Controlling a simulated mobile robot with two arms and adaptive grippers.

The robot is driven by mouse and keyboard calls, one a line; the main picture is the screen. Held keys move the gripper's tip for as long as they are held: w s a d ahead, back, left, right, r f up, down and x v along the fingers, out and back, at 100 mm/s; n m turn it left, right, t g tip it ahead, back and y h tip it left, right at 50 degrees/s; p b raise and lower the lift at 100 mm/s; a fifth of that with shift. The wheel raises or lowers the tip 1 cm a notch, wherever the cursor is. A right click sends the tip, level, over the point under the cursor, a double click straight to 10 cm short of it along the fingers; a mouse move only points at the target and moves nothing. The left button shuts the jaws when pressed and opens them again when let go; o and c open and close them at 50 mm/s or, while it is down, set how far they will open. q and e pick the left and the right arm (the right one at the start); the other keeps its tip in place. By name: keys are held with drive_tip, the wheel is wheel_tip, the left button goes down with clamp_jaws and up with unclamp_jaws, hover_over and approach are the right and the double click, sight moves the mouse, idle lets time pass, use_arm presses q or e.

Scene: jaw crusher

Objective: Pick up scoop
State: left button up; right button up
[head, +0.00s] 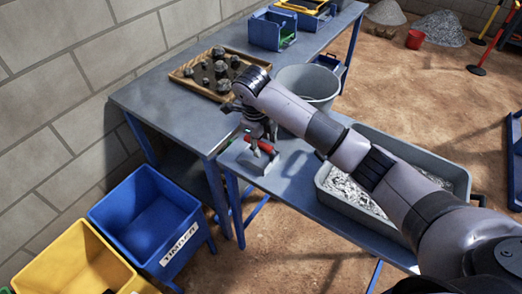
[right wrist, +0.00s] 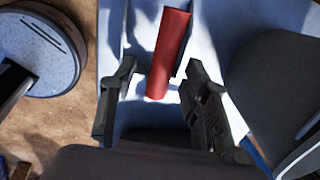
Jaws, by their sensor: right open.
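The scoop has a red handle (head: 265,147) and a grey metal pan (head: 257,162). It lies on the near blue-grey table, close to its left edge. My right gripper (head: 259,133) hangs over the handle, with its fingers pointing down. In the right wrist view, the red handle (right wrist: 169,50) shows between and beyond the two spread dark fingers of the right gripper (right wrist: 160,70). The fingers are open, with gaps on both sides of the handle. Part of the scoop is hidden by my gripper and wrist. My left gripper is not in view.
A grey bucket (head: 309,84) stands just behind my right forearm. A grey tray (head: 325,183) of crushed material is to the right. A wooden tray (head: 184,72) of rocks sits on the far table. Blue (head: 117,208) and yellow (head: 60,255) bins stand at left.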

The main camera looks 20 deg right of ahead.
drive_tip(key=shift+w+d+f, duration=0.15)
drive_tip(key=shift+f, duration=0.8)
clamp_jaws()
